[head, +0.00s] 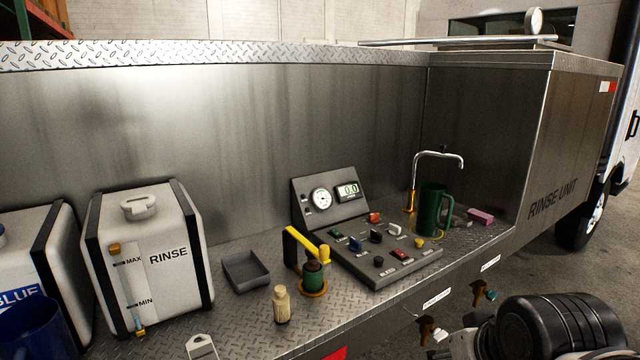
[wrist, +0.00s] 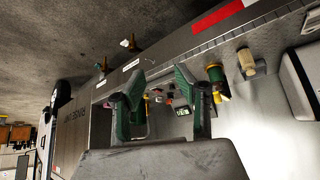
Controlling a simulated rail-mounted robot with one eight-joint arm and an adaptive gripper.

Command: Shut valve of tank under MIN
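The RINSE tank (head: 180,285) stands at the left of the deck in the head view. Its sight strip has MAX and MIN marks, and blue shows only at the bottom, below MIN. The BLUE tank (head: 52,240) is cut off at the left edge, and its level is not visible. Two brown-handled valves, a nearer one (head: 426,330) and a farther one (head: 478,290), hang under the deck's front edge. They also show in the wrist view, upper left (wrist: 130,45) and lower (wrist: 102,66). My gripper (wrist: 165,76) is open and empty, apart from both valves.
White labels (head: 437,298) (head: 490,263) sit by the valves, too small to read. Floor space is free before the deck.

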